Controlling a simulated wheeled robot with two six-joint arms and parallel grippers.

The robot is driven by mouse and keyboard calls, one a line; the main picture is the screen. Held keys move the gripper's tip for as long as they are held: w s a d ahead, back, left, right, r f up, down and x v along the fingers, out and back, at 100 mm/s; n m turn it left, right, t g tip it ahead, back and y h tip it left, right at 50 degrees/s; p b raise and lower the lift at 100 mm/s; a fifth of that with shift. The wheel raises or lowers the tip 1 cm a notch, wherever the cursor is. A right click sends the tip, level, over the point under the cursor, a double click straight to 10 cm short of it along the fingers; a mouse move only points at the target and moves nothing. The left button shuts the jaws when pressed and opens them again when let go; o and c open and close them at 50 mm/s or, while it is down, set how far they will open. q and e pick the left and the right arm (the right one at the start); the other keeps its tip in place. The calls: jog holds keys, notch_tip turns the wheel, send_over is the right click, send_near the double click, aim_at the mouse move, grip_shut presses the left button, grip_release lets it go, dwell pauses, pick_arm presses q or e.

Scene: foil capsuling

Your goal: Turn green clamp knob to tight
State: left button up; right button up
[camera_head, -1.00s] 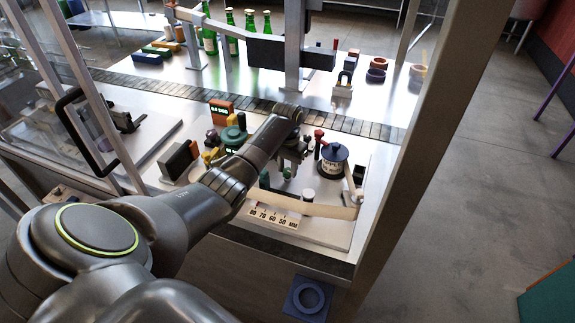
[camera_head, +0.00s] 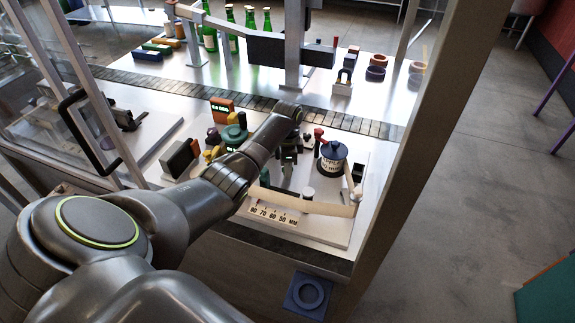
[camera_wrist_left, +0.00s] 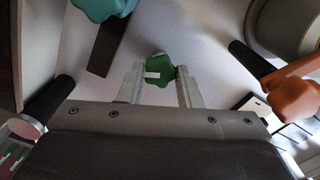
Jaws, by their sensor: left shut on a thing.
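The green clamp knob (camera_wrist_left: 160,66) is lobed and bears a short white mark, which lies level and points left of its centre in the left wrist view. My left gripper (camera_wrist_left: 159,82) is shut on the knob, with one pale finger at each side of it. In the head view my left gripper (camera_head: 287,160) reaches down over the bench, and the knob is mostly hidden by it. My right gripper is not in view.
A teal knob (camera_wrist_left: 103,7) and an orange part (camera_wrist_left: 294,97) lie near the gripper. A dark-lidded pot (camera_head: 333,158) stands right of it, behind a pale strip (camera_head: 310,207) and number scale (camera_head: 274,217). An orange display (camera_head: 222,109) stands at left.

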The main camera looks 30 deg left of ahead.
pick_arm(q)
jog(key=m, duration=0.4)
jog(key=shift+r+m, duration=0.1)
jog(key=shift+m, duration=0.3)
dwell(0.4)
jog(key=o, duration=1)
